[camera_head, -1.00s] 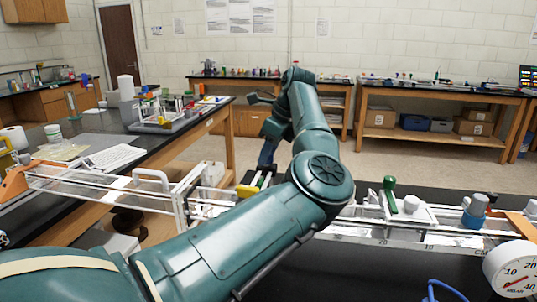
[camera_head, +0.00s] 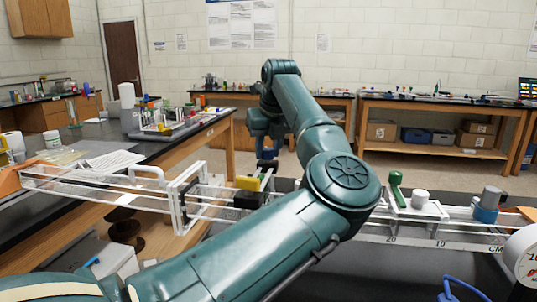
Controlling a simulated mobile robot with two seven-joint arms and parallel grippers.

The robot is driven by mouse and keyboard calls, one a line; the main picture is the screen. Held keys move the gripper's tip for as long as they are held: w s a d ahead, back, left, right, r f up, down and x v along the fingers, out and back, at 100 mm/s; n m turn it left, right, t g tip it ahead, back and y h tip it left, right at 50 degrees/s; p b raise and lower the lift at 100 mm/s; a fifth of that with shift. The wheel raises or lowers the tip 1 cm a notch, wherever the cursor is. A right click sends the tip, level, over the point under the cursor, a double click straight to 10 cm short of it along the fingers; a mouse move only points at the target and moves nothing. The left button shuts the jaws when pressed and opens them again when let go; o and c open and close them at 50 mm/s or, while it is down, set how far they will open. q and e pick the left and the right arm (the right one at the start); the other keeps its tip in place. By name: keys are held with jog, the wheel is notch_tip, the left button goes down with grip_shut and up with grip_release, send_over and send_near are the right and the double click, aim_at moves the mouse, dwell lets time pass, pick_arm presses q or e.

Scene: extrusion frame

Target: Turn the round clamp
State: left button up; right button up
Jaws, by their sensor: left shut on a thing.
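My left arm comes in from the lower left, and its wrist reaches down behind the frame's middle. My left gripper (camera_head: 266,163) is small and dark there, just behind the yellow block (camera_head: 248,183). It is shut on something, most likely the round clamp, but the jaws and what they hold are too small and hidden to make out. The white frame (camera_head: 180,205) runs across the bench, and my upper arm covers part of it. My right gripper is not in view.
A green handle (camera_head: 395,190), a white round knob (camera_head: 420,197) and a blue-and-grey cylinder (camera_head: 488,204) stand along the right of the frame. A dial gauge (camera_head: 523,258) is at the right edge.

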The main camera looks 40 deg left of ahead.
pick_arm(q)
jog(key=shift+m, duration=0.6)
jog(key=o, duration=1)
jog(key=v, duration=1.3)
jog(key=shift+s+a+r, duration=0.15)
jog(key=shift+s+r, duration=0.05)
jog(key=shift+f, duration=0.1)
